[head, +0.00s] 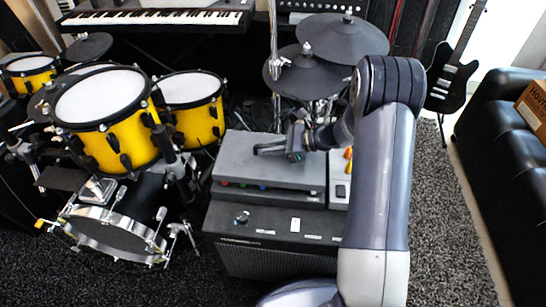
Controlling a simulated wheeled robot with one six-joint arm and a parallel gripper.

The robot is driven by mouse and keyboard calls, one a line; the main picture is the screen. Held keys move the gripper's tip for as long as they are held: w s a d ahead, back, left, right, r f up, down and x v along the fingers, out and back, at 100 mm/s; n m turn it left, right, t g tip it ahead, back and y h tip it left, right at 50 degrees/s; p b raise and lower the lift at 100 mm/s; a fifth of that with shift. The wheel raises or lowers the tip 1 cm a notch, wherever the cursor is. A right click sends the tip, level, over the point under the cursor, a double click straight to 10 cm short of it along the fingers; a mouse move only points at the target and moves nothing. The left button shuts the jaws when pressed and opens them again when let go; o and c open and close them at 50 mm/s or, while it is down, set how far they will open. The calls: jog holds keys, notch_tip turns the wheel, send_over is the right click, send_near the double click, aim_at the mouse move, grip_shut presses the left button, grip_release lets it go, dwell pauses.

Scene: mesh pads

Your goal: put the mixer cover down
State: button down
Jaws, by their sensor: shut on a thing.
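The mixer cover (240,172) is a flat grey lid in the middle of the head view. It lies over the mixer, level as far as I can see, and hides most of it. Some coloured knobs show under its front edge. A light strip of the mixer (340,180) with orange and yellow knobs shows at the right. My gripper (262,150) is at the top of the cover, towards its back right, and is shut on it. The exact grip, and any gap under the cover, cannot be made out.
The mixer rests on a black amplifier (265,256). A yellow drum kit (106,148) stands close on the left, and dark cymbal pads (310,62) stand behind. A keyboard (155,17) is at the back, a guitar (450,80) and black sofa (510,150) on the right. Carpet is open at right front.

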aim_at(271, 156)
notch_tip(271, 156, down, 3)
jog(key=shift+f+b, duration=0.15)
jog(key=shift+b, duration=0.3)
jog(key=shift+s, duration=0.1)
jog(key=shift+f, duration=0.15)
jog(key=c, duration=1.4)
grip_release()
